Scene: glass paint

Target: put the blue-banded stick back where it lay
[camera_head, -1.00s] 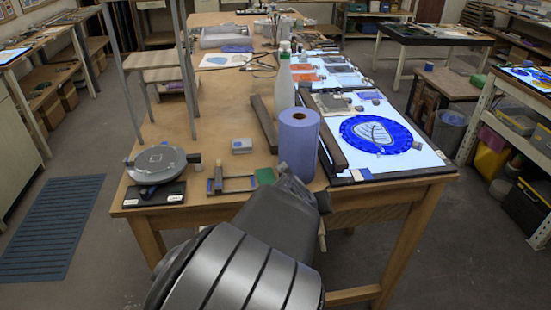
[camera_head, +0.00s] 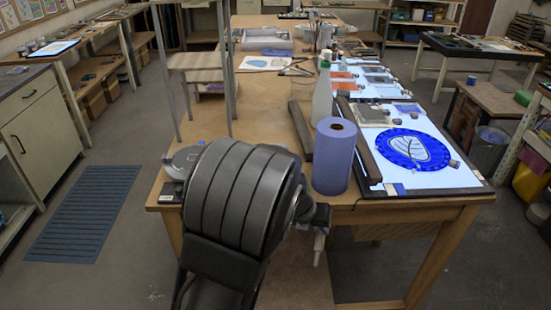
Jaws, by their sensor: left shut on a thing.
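My left gripper (camera_head: 316,215) is at the front edge of the wooden table, just in front of a blue paper roll. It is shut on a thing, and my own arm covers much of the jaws. A pale, narrow piece (camera_head: 319,244) sticks out below the jaws and fits the stick, but I see no blue band on it. My left arm hides the table's front left part, including most of a grey round turntable (camera_head: 187,158). My right gripper is not in view.
The blue roll (camera_head: 334,157) and a white bottle (camera_head: 322,98) stand close behind the gripper. Dark bars flank the lit panel (camera_head: 445,174) with a blue leaf design at right. The table's middle (camera_head: 262,108) is clear.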

